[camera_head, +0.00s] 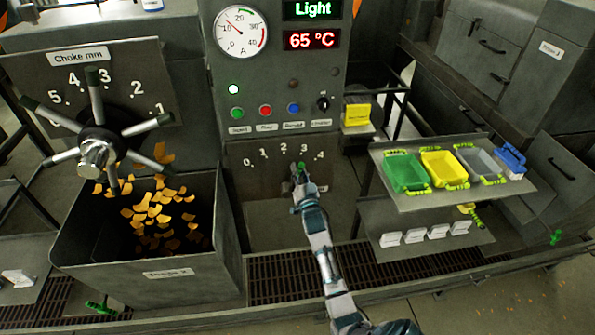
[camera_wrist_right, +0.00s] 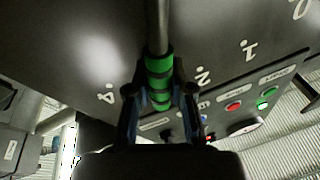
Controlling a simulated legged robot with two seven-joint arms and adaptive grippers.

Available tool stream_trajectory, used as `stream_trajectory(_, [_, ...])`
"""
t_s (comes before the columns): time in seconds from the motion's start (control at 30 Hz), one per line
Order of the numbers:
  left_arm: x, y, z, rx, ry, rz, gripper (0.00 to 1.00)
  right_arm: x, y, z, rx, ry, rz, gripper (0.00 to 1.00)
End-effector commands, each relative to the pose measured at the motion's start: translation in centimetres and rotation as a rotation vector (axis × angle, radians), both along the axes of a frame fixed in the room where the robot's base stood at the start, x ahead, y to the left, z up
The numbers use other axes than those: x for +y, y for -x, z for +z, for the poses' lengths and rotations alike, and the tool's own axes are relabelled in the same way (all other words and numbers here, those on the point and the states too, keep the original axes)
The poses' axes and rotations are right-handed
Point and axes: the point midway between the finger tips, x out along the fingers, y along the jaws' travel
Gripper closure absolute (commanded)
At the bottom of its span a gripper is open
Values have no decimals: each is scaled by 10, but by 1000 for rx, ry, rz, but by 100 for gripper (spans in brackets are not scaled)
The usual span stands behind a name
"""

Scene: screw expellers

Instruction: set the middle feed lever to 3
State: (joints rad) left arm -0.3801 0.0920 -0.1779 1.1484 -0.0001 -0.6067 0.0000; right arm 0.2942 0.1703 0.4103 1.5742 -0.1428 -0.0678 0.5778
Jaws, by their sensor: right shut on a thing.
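The middle feed lever (camera_head: 300,168) has a green grip and sits under the 0 to 4 scale on the panel (camera_head: 270,180) of the middle machine. It stands just below the 3 in the head view. My right gripper (camera_head: 300,185) is shut on it. In the right wrist view the green-banded lever (camera_wrist_right: 159,75) lies between the two fingers of my right gripper (camera_wrist_right: 158,100). There the 4, 2, 1 and 0 marks show, and the 3 is hidden behind the lever and fingers. My left gripper is out of view.
A choke wheel (camera_head: 97,150) with several spokes stands at the left above a bin (camera_head: 150,275) of orange flakes. A shelf (camera_head: 440,200) with green, yellow and grey trays is at the right. Buttons (camera_head: 265,111) and a gauge (camera_head: 240,32) are above the lever.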

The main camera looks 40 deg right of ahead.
Motion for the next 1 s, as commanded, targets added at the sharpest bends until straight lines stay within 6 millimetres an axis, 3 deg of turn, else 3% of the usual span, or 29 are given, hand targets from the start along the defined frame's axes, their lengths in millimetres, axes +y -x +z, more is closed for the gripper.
stream_trajectory(0.1, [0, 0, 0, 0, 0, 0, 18, 0, 0, -5, 11, -1, -1, 100])
stream_trajectory(0.13, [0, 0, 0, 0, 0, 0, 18, 0, 0, -5, 11, -1, -1, 72])
stream_trajectory(0.2, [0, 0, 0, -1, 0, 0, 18, 0, 0, -4, 9, 0, -1, 54])
stream_trajectory(0.6, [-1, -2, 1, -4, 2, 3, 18, 3, 6, -4, 4, 0, 0, 52])
stream_trajectory(1.0, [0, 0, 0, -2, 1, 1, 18, 36, 77, -26, 8, -1, -1, 52])
